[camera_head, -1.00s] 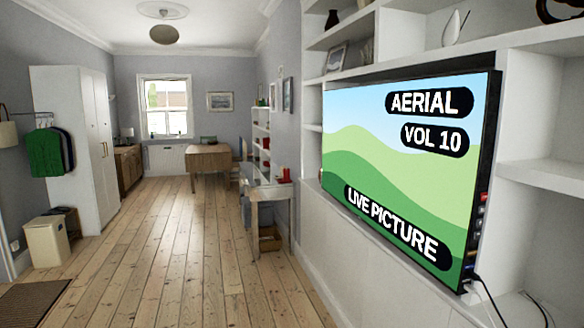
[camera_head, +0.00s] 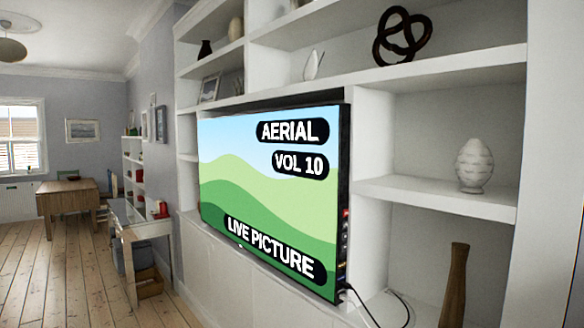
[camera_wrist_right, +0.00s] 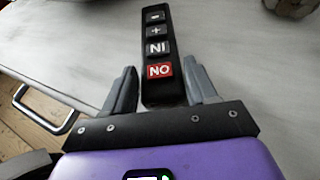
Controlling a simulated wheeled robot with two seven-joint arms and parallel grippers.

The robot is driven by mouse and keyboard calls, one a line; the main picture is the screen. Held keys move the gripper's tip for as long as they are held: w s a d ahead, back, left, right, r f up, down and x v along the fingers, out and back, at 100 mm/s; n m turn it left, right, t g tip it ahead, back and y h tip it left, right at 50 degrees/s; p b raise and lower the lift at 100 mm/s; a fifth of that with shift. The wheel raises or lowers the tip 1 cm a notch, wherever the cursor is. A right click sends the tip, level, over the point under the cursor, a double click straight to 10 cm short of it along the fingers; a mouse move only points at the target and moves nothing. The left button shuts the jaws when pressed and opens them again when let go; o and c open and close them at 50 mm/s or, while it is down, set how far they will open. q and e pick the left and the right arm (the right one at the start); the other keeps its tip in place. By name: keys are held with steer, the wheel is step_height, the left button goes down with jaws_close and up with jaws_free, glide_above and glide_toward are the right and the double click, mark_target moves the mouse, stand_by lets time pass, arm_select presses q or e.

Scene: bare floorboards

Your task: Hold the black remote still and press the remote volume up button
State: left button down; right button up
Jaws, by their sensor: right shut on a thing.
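The black remote (camera_wrist_right: 157,100) shows in the right wrist view with its near end between the fingers of my right gripper (camera_wrist_right: 161,68), which is shut on it. Its far end points away, over a pale surface. Nothing touches the plus button. The television (camera_head: 270,195) in the head view reads AERIAL, VOL 10 and LIVE PICTURE. My left gripper is not in view.
A pale surface (camera_wrist_right: 240,55) lies under the remote, with a metal handle (camera_wrist_right: 45,112) at its left and part of an object at the top right. White shelves (camera_head: 435,196) with ornaments surround the television. A small table (camera_head: 140,228) and open floor lie left.

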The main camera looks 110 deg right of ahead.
stand_by(0.4)
steer(key=o, duration=1.2)
